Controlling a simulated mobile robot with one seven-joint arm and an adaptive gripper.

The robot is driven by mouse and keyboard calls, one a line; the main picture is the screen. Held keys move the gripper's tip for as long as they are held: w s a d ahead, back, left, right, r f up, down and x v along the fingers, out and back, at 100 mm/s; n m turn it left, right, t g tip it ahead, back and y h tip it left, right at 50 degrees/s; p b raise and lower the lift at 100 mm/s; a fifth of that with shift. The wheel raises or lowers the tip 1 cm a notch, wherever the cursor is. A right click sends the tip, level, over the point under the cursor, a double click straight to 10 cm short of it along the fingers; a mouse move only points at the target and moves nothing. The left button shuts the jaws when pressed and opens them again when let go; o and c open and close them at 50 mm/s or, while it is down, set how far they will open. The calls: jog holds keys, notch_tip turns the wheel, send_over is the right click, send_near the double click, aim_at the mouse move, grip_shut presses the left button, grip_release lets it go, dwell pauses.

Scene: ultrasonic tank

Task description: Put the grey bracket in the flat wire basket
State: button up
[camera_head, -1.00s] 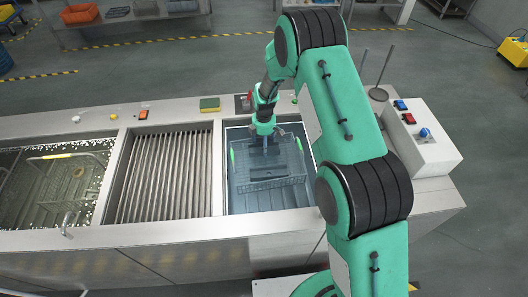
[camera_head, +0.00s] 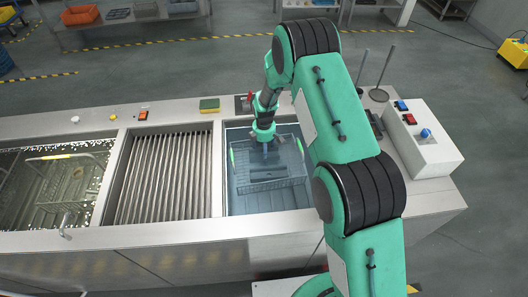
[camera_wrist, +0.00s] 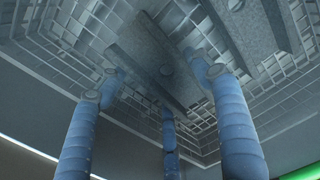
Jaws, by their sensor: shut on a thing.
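A grey bracket (camera_wrist: 160,62), a long flat bar with a hole, shows between my blue fingers in the wrist view. My gripper (camera_wrist: 165,88) is shut on it. In the head view my gripper (camera_head: 265,146) reaches down into the right-hand tank. A wire basket with green handle ends (camera_head: 240,190) sits in that tank, and its mesh shows around the fingers in the wrist view. Another grey piece with a hole (camera_wrist: 250,22) shows at the top right of the wrist view; whether it is part of the bracket I cannot tell. The fingertips' contact is partly hidden.
A ribbed middle bay (camera_head: 160,178) lies to the left. Beyond it is a left tank with foam and another wire basket with a yellowish handle (camera_head: 55,157). A green-yellow sponge (camera_head: 209,105) lies on the back rim. A control box (camera_head: 425,135) stands at the right.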

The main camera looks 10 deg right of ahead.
jog(key=shift+f, duration=0.15)
jog(key=o, duration=1.5)
notch_tip(320, 180, up, 12)
jog(key=shift+r+p, duration=0.15)
jog(key=shift+p, duration=1)
jog(key=shift+r, duration=0.1)
